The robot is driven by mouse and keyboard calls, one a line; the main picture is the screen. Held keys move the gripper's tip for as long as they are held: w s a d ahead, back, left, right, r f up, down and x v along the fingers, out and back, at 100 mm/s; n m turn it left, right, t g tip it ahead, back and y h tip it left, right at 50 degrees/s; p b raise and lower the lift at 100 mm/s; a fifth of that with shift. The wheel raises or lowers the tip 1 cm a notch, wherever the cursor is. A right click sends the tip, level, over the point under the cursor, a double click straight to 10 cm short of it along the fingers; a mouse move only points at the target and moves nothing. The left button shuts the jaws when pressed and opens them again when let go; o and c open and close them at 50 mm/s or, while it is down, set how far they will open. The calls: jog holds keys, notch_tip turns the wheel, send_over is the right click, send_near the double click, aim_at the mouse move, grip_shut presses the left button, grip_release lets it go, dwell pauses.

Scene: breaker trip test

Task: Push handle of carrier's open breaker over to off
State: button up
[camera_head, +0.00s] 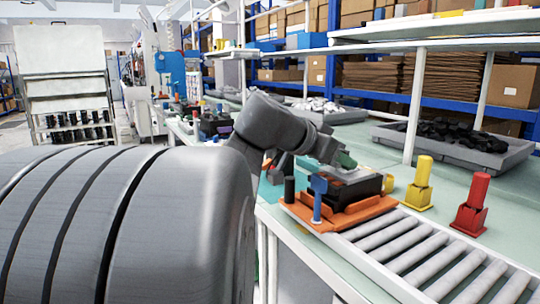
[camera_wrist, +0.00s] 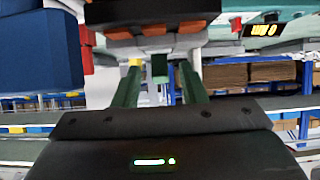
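An orange-and-black part (camera_wrist: 150,15), likely the breaker and carrier, is at the top edge. The breaker's handle cannot be made out.
The roller track (camera_head: 425,255) runs toward the lower right. A yellow post (camera_head: 420,185) and a red post (camera_head: 471,207) stand behind it. Grey trays with dark parts (camera_head: 460,135) lie farther back, beside a white upright of the bench frame.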

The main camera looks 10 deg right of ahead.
jog(key=p+v, duration=0.3)
jog(key=v, duration=1)
jog(key=shift+a+r, duration=0.25)
jog(key=shift+a, duration=0.05)
jog(key=b+x, duration=0.3)
jog(key=x, duration=1)
jog(key=shift+d+f, duration=0.3)
